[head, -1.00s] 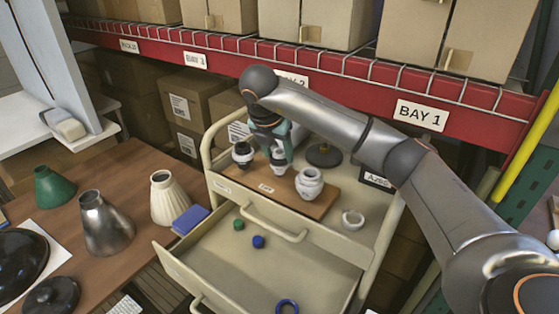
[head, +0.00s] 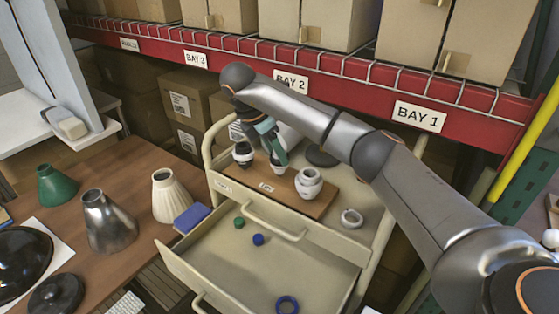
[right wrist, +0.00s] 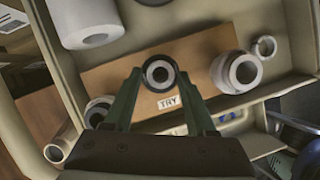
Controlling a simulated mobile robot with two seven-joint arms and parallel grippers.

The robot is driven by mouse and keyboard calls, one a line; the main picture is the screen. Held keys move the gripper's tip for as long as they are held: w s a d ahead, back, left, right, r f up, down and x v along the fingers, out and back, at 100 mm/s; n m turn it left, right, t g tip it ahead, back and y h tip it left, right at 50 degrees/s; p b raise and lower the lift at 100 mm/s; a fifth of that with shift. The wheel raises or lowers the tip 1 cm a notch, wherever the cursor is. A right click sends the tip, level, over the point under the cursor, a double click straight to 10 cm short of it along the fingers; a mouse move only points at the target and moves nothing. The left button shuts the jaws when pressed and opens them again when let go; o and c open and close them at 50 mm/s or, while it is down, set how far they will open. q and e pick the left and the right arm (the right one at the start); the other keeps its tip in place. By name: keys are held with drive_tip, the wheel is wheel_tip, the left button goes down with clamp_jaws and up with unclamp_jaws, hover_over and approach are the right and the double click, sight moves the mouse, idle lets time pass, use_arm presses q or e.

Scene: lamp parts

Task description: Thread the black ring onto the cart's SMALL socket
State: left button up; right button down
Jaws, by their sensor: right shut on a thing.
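Three pale sockets stand in a row on the wooden board (head: 317,209) on the cart top: a left one with a dark band (head: 243,158), a middle one (head: 278,168), and a larger right one (head: 309,187). My right gripper (head: 276,156) comes down at a tilt over the middle socket. In the right wrist view, its two green fingers (right wrist: 160,75) are on either side of the black ring (right wrist: 148,76), with a pale round centre showing through it. The ring is at the top of the middle socket; how far around it sits is unclear. My left gripper is out of view.
The cart's drawer (head: 215,275) is open below, with a green cap, a blue cap and a blue ring (head: 287,305). A white ring (head: 352,218) lies right of the board. A dark disc base (head: 322,156) stands behind. Lampshades stand on the left table.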

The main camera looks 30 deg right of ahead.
drive_tip(key=shift+s+f, duration=0.1)
drive_tip(key=shift+f, duration=0.15)
drive_tip(key=shift+a+r+m+g+p, duration=0.1)
drive_tip(key=shift+m+g+p, duration=0.3)
drive_tip(key=shift+m+p, duration=0.3)
drive_tip(key=shift+m+g, duration=0.5)
drive_tip(key=shift+m, duration=0.7)
drive_tip(key=shift+w+m+g+y+p, duration=0.3)
drive_tip(key=shift+m+p, duration=0.2)
drive_tip(key=shift+m, duration=0.5)
drive_tip(key=shift+f+m, duration=0.2)
drive_tip(key=shift+m, duration=0.3)
drive_tip(key=shift+y, duration=0.3)
